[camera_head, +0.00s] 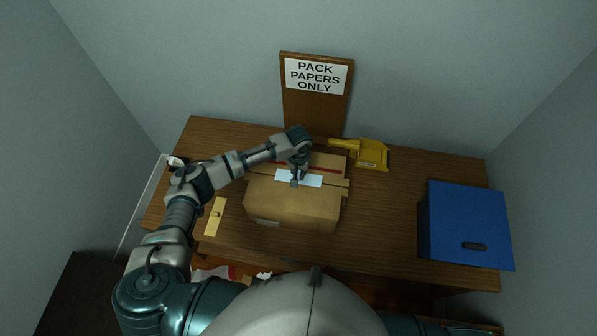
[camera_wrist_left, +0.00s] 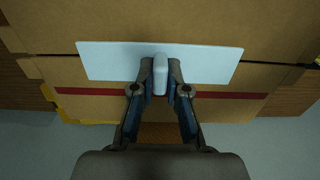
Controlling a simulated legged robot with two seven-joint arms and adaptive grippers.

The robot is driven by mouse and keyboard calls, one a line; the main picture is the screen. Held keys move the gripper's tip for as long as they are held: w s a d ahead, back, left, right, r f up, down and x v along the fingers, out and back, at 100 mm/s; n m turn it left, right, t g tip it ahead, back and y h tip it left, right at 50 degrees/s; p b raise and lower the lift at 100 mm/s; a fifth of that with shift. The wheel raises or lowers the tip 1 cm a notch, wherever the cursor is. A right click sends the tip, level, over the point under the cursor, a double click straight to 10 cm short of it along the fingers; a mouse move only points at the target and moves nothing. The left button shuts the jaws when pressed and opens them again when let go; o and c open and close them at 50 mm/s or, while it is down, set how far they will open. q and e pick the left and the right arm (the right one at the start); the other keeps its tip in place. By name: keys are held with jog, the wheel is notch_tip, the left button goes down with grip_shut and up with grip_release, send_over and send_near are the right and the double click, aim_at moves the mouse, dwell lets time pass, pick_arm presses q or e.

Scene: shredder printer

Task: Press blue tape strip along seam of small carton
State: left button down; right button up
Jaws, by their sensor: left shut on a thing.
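The small carton (camera_head: 290,208) stands closed on the brown table, its top also filling much of the left wrist view (camera_wrist_left: 230,22). A pale blue tape strip (camera_head: 314,180) lies across its top. In the left wrist view the strip (camera_wrist_left: 108,62) covers the middle of the dark seam (camera_wrist_left: 287,64), which shows beyond both ends. My left gripper (camera_head: 295,181) is over the strip. In the wrist view its fingers (camera_wrist_left: 160,88) are shut on a pale upright tab at the strip's middle. Whether the strip's underside touches everywhere is hidden. My right gripper is not in view.
A red line (camera_head: 325,170) runs across the carton top behind the strip. A yellow tool (camera_head: 370,154) and a sign board (camera_head: 317,78) stand behind. A blue box (camera_head: 465,220) is at right, a yellowish plate (camera_head: 214,217) at left. Table between carton and blue box is clear.

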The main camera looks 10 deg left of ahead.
pick_arm(q)
jog(key=shift+a, duration=0.3)
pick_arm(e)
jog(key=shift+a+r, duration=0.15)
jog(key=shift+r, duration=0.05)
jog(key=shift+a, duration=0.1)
pick_arm(q)
jog(key=shift+f, duration=0.1)
jog(key=shift+d, duration=0.15)
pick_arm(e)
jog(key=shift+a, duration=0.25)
pick_arm(q)
jog(key=shift+d+f, duration=0.1)
jog(key=shift+f, duration=0.15)
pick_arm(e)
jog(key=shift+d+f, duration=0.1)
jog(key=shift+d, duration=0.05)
pick_arm(q)
jog(key=shift+f, duration=0.25)
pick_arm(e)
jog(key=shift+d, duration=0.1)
pick_arm(q)
jog(key=c, duration=1.1)
grip_release()
